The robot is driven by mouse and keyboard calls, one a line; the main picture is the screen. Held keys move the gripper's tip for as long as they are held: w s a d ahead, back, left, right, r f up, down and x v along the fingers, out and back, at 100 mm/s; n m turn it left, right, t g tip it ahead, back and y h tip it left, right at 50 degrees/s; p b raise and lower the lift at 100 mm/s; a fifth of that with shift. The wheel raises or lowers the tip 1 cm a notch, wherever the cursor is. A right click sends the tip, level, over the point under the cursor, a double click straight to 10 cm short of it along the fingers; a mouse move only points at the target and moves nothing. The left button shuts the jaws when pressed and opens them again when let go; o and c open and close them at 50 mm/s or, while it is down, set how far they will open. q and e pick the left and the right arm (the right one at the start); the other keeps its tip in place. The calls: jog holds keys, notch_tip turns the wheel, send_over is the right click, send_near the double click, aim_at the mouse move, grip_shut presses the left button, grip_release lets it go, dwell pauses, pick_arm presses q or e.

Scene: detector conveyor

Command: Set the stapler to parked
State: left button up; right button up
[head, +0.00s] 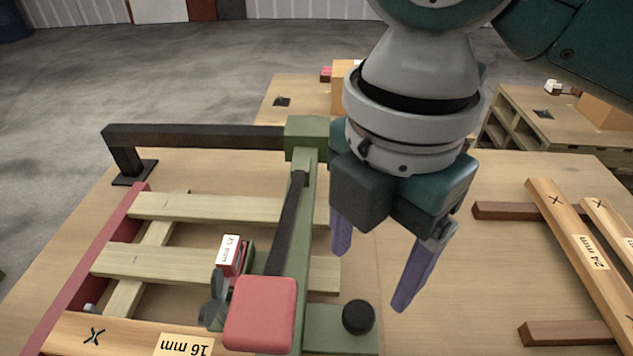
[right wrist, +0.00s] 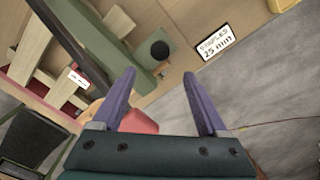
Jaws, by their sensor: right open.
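A green beam (head: 304,230) runs toward me over the workbench. A black bar (head: 287,225) lies along it and a red block (head: 260,312) is at its near end. A small red and grey unit with a "25 mm" label (head: 230,256) sits beside it; this looks like part of the stapler, but I cannot tell its setting. A round black knob (head: 358,317) is on a green plate right of the beam. My right gripper (head: 371,275) is open and empty, above and right of the beam. The right wrist view shows its spread fingers (right wrist: 160,100). My left gripper is not in view.
Wooden slats (head: 170,261) lie in a frame at left, with a "16 mm" board (head: 130,335) in front. A "24 mm" board (head: 580,245) rests on brown strips at right. A black arm (head: 195,136) crosses behind. A "STAPLES 25 mm" sign (right wrist: 216,42) shows in the wrist view.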

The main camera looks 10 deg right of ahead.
aim_at(359, 314)
jog(key=shift+w+d+f, duration=0.1)
jog(key=shift+d+f, duration=0.05)
jog(key=shift+f, duration=0.6)
notch_tip(359, 314, down, 9)
jog(key=shift+r+b, duration=0.2)
jog(key=shift+b, duration=0.3)
grip_shut()
dwell(0.6)
